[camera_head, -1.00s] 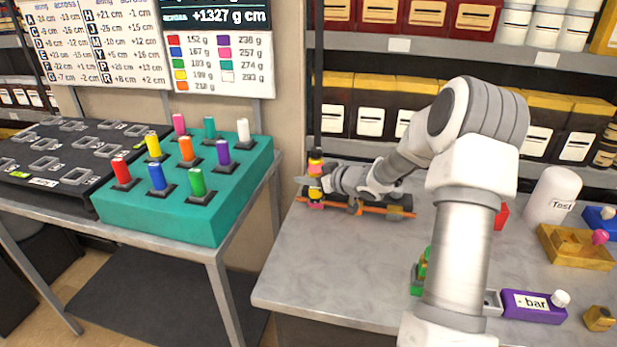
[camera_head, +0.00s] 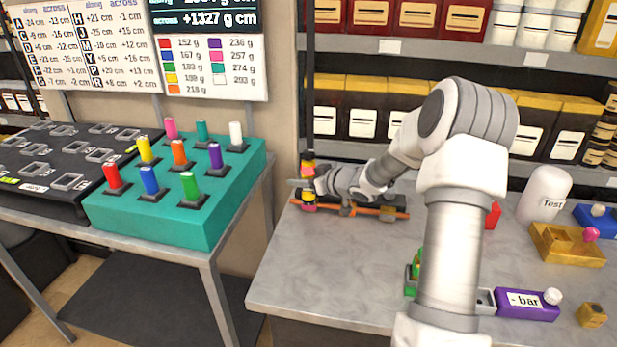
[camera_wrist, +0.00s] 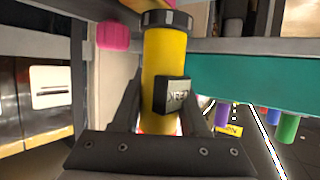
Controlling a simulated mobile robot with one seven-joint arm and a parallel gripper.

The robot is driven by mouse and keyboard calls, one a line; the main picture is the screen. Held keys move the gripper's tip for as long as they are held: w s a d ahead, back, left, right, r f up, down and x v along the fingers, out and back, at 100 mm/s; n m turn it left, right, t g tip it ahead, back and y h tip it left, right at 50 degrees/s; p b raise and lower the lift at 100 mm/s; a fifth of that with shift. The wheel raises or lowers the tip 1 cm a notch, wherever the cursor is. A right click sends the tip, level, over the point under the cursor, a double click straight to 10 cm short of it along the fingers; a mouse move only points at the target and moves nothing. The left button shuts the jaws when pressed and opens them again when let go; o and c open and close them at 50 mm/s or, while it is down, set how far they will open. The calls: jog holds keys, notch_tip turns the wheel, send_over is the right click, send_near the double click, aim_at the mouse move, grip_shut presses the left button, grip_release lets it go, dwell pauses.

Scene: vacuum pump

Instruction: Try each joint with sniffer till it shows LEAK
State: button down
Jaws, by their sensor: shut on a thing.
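My gripper (camera_head: 311,187) is at the back left of the grey table, shut on a yellow cylinder (camera_wrist: 165,60) with a dark cap, which I take to be the sniffer. A small black display box (camera_wrist: 172,95) on its side bears light letters too small to read surely. A pink rounded part (camera_wrist: 118,36) shows beside the cylinder in the wrist view; whether they touch I cannot tell. In the head view, an assembly with an orange pipe (camera_head: 385,210) and dark parts lies under and right of my gripper. My arm partly hides it, and its joints are not clear.
A teal block (camera_head: 150,228) with coloured pegs stands on the left table. On the right table are a white "Test" bottle (camera_head: 545,195), a brass-coloured tray (camera_head: 568,245) and a purple "- bar" box (camera_head: 525,303). The front left of this table is clear.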

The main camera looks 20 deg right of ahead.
jog(key=shift+r, duration=0.1)
notch_tip(320, 180, up, 7)
jog(key=p, duration=0.7)
jog(key=shift+p, duration=0.4)
